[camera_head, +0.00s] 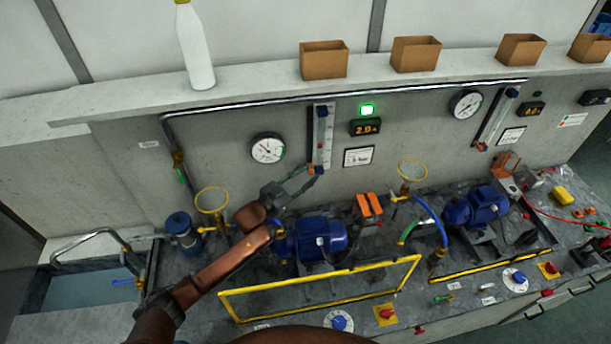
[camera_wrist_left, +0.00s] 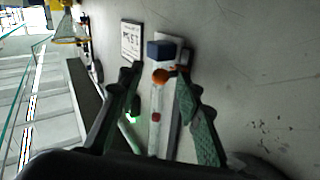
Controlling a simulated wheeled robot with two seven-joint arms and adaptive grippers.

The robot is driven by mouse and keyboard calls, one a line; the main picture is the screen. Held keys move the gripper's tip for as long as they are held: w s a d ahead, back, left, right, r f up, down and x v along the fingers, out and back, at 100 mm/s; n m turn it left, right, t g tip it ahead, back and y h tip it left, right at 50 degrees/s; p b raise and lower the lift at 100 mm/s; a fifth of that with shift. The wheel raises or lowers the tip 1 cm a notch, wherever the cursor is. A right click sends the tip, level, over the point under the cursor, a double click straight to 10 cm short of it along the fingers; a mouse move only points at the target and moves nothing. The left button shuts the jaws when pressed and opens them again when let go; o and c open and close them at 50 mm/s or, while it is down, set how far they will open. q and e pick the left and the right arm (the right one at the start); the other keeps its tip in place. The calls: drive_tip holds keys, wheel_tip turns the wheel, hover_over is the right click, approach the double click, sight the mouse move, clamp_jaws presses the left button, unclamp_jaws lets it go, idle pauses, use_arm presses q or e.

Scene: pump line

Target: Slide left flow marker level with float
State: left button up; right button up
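The left flow meter (camera_head: 321,130) is an upright clear tube on a pale backing plate on the panel. Its orange flow marker (camera_head: 311,170) sits near the tube's lower end; it also shows in the left wrist view (camera_wrist_left: 161,76), beside a blue end block (camera_wrist_left: 160,50). In that view, which looks upside down, the red float (camera_wrist_left: 154,118) is apart from the marker, higher up the real tube. My left gripper (camera_head: 306,178) is at the lower end of the meter. Its fingers (camera_wrist_left: 158,78) stand open on either side of the marker; contact is unclear. My right gripper is not in view.
A pressure gauge (camera_head: 268,149) is left of the meter; a lit green lamp (camera_head: 367,109) and display (camera_head: 365,127) are right. A blue pump motor (camera_head: 320,240) and yellow rail (camera_head: 320,292) stand below. A second flow meter (camera_head: 495,118) is farther right.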

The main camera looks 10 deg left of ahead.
use_arm(q)
clamp_jaws()
idle(0.3)
idle(0.4)
